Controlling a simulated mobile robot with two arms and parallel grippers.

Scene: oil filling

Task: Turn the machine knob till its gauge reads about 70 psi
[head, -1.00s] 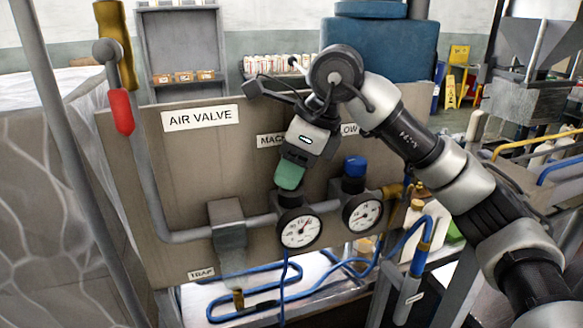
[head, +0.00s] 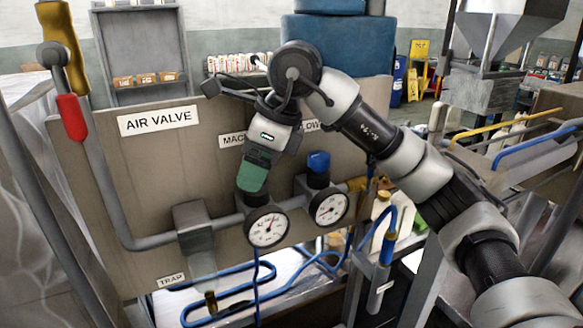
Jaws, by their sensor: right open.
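The machine gauge (head: 268,226) is a round white dial with a black rim, low on the panel. Its needle points up and slightly right; the numbers are too small to read surely. My right gripper (head: 253,177) comes down from above over the regulator behind this gauge. Its green fingertips are around or just above the machine knob, which they hide. The jaws are open; I cannot tell whether they touch the knob. The MACHINE label is partly covered by the gripper. My left gripper is not in view.
To the right are a second gauge (head: 328,207) and its blue knob (head: 319,162), close to my gripper. The red-handled air valve lever (head: 72,117) is at the left. Blue hoses (head: 240,290) run below. The panel (head: 150,210) stands behind the pipe.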

